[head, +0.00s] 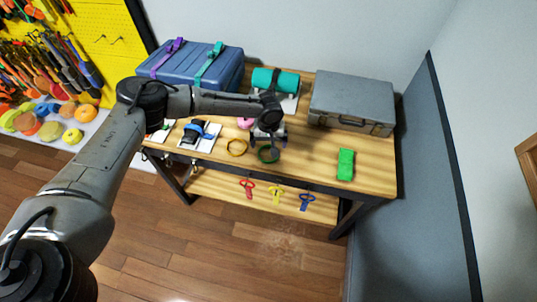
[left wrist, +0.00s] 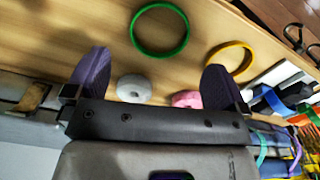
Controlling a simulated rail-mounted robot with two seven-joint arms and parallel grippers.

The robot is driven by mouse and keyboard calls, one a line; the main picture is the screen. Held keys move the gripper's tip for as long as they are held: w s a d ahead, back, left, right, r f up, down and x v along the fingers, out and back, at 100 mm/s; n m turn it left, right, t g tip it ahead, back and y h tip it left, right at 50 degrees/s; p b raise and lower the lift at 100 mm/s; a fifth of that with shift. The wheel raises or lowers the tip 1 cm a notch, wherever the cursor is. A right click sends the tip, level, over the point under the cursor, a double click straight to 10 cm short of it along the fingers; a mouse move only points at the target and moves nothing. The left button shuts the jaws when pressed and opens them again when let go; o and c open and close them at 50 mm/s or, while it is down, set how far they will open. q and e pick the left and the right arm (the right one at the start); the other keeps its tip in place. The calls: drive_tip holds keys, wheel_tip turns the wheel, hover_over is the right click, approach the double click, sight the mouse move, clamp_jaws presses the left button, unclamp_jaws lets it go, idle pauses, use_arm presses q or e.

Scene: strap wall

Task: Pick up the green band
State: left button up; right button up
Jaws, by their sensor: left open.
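The green band (head: 268,161) is a thin ring lying flat on the wooden workbench. In the left wrist view the green band (left wrist: 160,54) is whole and lies beyond the fingertips, with nothing inside it. My left gripper (head: 270,137) is above the bench beside the band, partly covering it in the head view. My right gripper does not show.
A yellow-orange band (head: 237,154) lies left of the green one; it also shows in the left wrist view (left wrist: 231,72). A pink roll (left wrist: 186,99) and white roll (left wrist: 134,88) lie nearby. A green block (head: 345,164) and grey case (head: 350,100) stand right. Bare wood lies between.

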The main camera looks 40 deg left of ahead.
sight(268, 156)
use_arm(q)
drive_tip(key=shift+f+b, duration=0.45)
drive_tip(key=shift+f, duration=2.9)
drive_tip(key=c, duration=0.8)
drive_tip(key=shift+o, duration=0.2)
